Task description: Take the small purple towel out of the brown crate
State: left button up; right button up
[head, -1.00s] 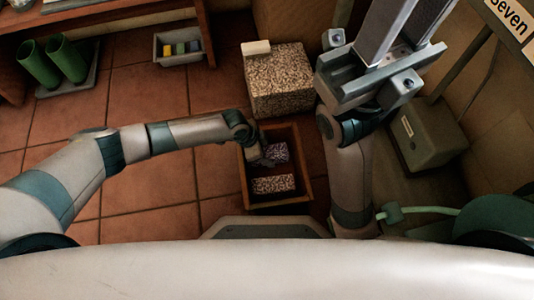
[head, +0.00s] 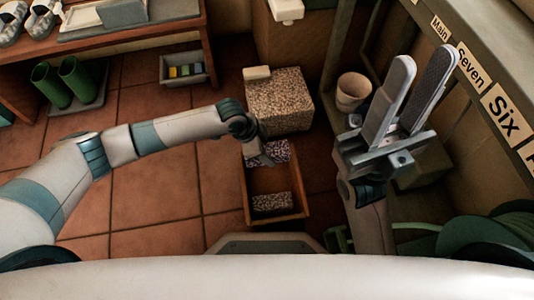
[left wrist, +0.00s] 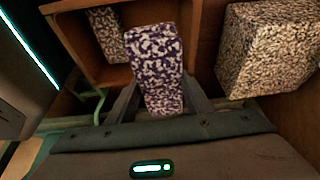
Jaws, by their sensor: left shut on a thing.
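The small purple towel (head: 277,151), purple and white speckled, is at the far end of the brown crate (head: 303,190) in the head view. My left gripper (head: 265,157) is shut on it. In the left wrist view the towel (left wrist: 154,55) sits between the two fingers and overlaps the crate's wall (left wrist: 185,30); it looks raised to about the rim, but I cannot tell whether it is fully clear. A second speckled folded cloth (head: 272,202) lies at the crate's near end. My right gripper (head: 423,65) is raised at the right, its fingers apart and empty.
A speckled block (head: 280,100) with a pale bar (head: 257,73) on it stands just beyond the crate. A grey tray (head: 187,70) and green boots (head: 65,82) are at the back left. Tiled floor left of the crate is clear.

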pick_arm(q)
jog(key=shift+r, duration=0.3)
dwell(0.4)
